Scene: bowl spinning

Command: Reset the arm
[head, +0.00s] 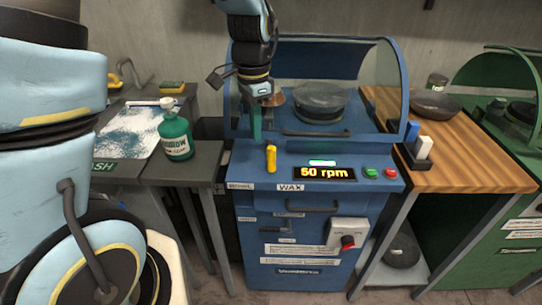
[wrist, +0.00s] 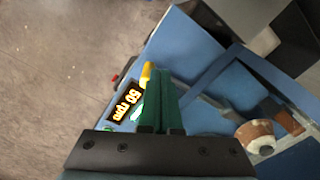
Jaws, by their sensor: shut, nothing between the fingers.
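The fingers (wrist: 162,78) also show close together in the wrist view. A dark round bowl (head: 320,100) sits under the clear hood, right of my gripper. A small brown piece (head: 277,99) shows beside my gripper, partly hidden.
A green bottle (head: 176,137) and a speckled sheet (head: 130,130) are on the grey table at left. A wooden bench (head: 460,155) at right holds a dark bowl (head: 434,104) and a rack with blue and white blocks (head: 424,147). A green machine (head: 495,185) stands far right.

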